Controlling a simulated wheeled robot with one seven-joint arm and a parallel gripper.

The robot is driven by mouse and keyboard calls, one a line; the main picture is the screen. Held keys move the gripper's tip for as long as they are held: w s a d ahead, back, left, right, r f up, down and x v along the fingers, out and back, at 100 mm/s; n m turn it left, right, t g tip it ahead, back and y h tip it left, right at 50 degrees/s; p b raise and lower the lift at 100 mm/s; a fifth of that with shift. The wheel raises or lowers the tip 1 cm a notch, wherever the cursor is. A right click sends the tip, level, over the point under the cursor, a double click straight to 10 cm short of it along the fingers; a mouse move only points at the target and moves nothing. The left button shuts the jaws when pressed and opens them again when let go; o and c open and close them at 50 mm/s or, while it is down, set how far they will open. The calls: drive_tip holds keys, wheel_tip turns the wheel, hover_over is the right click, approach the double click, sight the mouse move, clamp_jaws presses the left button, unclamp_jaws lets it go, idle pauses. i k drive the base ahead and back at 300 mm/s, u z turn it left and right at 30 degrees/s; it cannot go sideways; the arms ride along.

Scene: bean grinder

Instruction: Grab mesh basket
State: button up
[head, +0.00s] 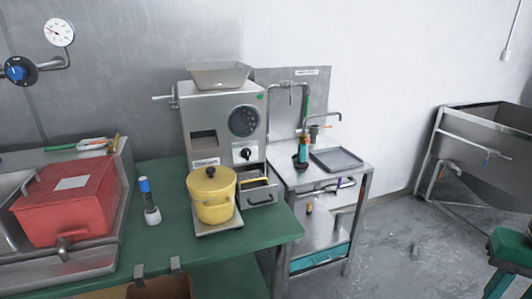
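I cannot clearly make out a mesh basket in the head view. A shallow grey metal pan or hopper (218,75) sits on top of the grinder; I cannot tell whether it is mesh. The bean grinder (225,130) is a grey metal box with a round dark dial, standing at the back of the green table (165,230). A flat dark grey tray (337,160) lies on the metal sink stand to the right. My gripper is not in view.
A yellow lidded pot (211,194) stands in front of the grinder on a light plate. A blue-topped bottle (148,200) stands left of it. A metal basin (490,150) stands far right.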

sight(253, 187)
drive_tip(key=u, duration=0.3)
drive_tip(key=i, duration=1.25)
drive_tip(key=u, duration=0.3)
drive_tip(key=k, duration=0.45)
drive_tip(key=z, duration=0.15)
drive_tip(key=i, duration=0.35)
drive_tip(key=u, duration=0.25)
